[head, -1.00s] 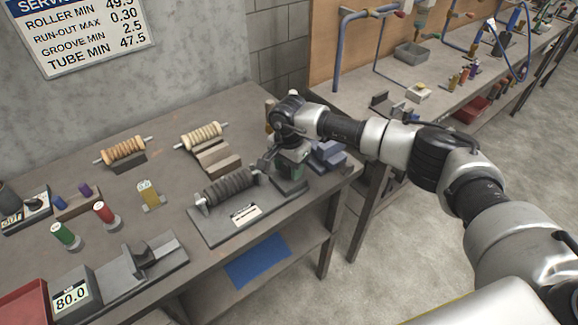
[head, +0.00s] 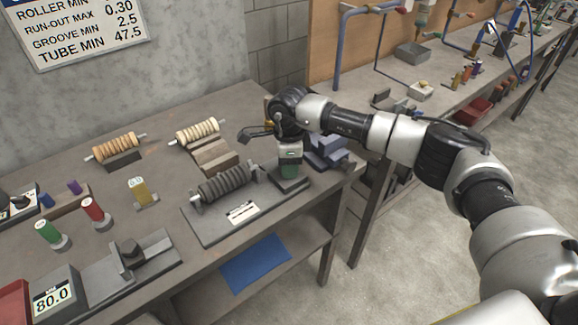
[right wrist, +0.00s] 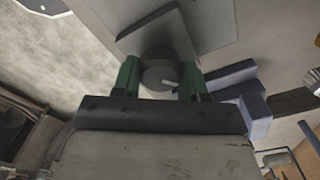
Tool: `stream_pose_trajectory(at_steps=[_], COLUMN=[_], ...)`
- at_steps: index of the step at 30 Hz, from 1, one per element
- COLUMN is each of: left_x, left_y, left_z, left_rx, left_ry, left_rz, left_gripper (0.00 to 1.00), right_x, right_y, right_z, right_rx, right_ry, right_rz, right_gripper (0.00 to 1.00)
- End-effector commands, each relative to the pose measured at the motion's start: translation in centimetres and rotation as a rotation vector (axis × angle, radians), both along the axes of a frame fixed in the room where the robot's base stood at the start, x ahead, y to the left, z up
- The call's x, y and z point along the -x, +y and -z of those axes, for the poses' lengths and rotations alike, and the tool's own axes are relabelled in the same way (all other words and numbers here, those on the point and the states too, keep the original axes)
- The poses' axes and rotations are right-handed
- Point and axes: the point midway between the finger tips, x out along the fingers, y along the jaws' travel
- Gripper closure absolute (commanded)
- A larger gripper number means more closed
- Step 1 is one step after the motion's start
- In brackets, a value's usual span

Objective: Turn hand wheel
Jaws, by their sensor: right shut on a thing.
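The hand wheel (right wrist: 158,72) is a dark grey round knob with a pale mark on its face. In the right wrist view it sits between the two green fingers of my right gripper (right wrist: 158,80). The gripper is shut on it. In the head view my right gripper (head: 290,162) points down over the right end of the roller stand, and the wheel is hidden there. The dark ribbed roller (head: 224,184) lies level on the stand's grey base plate (head: 214,231), left of the gripper. My left gripper is not in view.
Two tan ribbed rollers (head: 118,147) (head: 197,132) rest on blocks at the back. Blue-grey blocks (head: 328,152) stand close to the right of my gripper. Coloured spools and a gauge reading 80.0 (head: 54,297) are at the left. A second bench is at the right.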

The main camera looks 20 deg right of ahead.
Motion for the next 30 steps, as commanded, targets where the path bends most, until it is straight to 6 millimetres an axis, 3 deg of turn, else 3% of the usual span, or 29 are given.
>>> stream_pose_trajectory(at_steps=[30], left_x=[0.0], left_y=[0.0], left_z=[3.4], left_rx=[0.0], left_ry=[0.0], left_rz=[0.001], left_gripper=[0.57], right_x=[0.2], right_y=[0.2], right_z=[-0.1], right_rx=[-0.002], right_ry=[-0.002], right_rz=[0.968], right_gripper=[0.81])
